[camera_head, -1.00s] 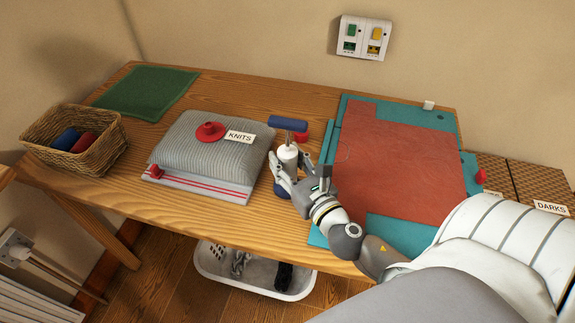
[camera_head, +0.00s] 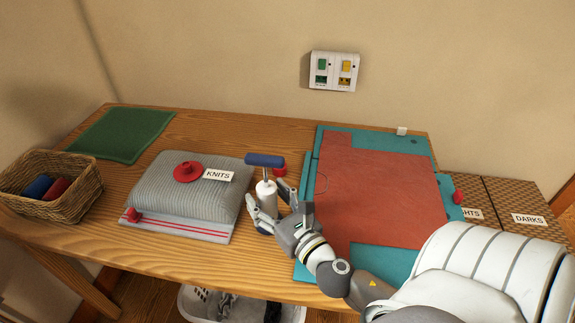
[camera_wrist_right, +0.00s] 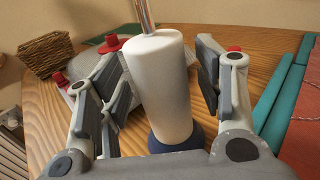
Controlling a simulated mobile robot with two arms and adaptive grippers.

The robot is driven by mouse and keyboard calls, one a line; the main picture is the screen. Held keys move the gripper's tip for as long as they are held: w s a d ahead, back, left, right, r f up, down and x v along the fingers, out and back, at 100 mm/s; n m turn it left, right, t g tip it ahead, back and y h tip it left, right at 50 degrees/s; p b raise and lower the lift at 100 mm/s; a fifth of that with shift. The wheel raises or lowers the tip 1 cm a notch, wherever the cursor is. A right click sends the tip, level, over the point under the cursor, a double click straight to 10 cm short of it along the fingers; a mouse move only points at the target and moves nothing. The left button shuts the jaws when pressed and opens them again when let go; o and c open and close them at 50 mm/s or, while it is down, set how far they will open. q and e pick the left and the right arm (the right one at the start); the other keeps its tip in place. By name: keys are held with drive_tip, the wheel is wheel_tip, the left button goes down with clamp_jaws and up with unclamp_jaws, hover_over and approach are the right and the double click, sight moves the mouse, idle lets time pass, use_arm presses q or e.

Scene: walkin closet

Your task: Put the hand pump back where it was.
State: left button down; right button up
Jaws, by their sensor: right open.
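The hand pump (camera_head: 266,192) has a white barrel, a metal rod and a blue T-handle. It stands upright on the wooden table, between the grey knit pile and the teal board. In the right wrist view its white barrel (camera_wrist_right: 162,85) is in the middle, with a rounded dark blue foot below; the handle is out of that view. My right gripper (camera_head: 270,202) is open around the barrel, one finger on each side. In the right wrist view a gap shows between the barrel and each finger. My left gripper is not in view.
The folded knit (camera_head: 190,195) carries a red knob and a KNITS label. A teal board with a rust-red sheet (camera_head: 375,190) lies right of the pump. A small red object (camera_head: 280,170) is just behind the pump. A wicker basket (camera_head: 70,205) and green mat (camera_head: 122,134) are left.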

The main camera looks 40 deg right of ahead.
drive_tip(key=s+b, duration=0.1)
drive_tip(key=s, duration=0.2)
drive_tip(key=s+b, duration=0.1)
drive_tip(key=s, duration=0.1)
drive_tip(key=s+b, duration=0.1)
drive_tip(key=s, duration=0.2)
drive_tip(key=shift+s+a+f, duration=0.15)
drive_tip(key=shift+s+a, duration=0.15)
drive_tip(key=shift+s+a+b, duration=0.1)
drive_tip(key=shift+s+b, duration=0.3)
drive_tip(key=shift+s, duration=0.85)
drive_tip(key=shift+r, duration=0.2)
